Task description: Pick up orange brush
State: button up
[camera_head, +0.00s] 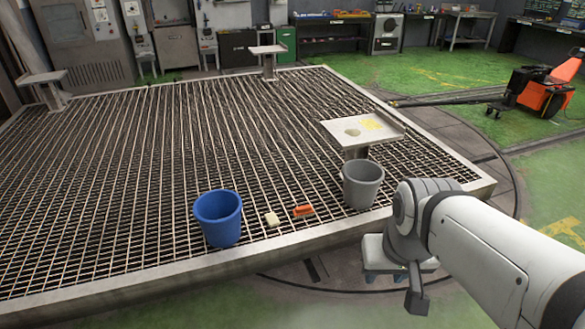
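The orange brush (302,210) lies on the metal grating near its front edge, between a blue bucket and a grey bucket. It is small in the picture, and its bristles cannot be made out. My gripper (417,301) hangs at the end of my white arm, to the right of and lower in the picture than the brush, past the platform's front edge. It is apart from the brush. Only a dark finger-like part shows, so its opening cannot be judged.
The blue bucket (218,218) stands left of the brush, with a small cream block (272,219) between them. The grey bucket (362,184) stands close on the right, before a pedestal with a flat top (385,133).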

aim_at(302, 211)
jog(key=u, duration=0.55)
jog(key=i, duration=2)
jog(key=z, duration=0.45)
jog(key=k, duration=0.85)
jog(key=z, duration=0.2)
jog(key=i, duration=0.85)
jog(key=u, duration=0.05)
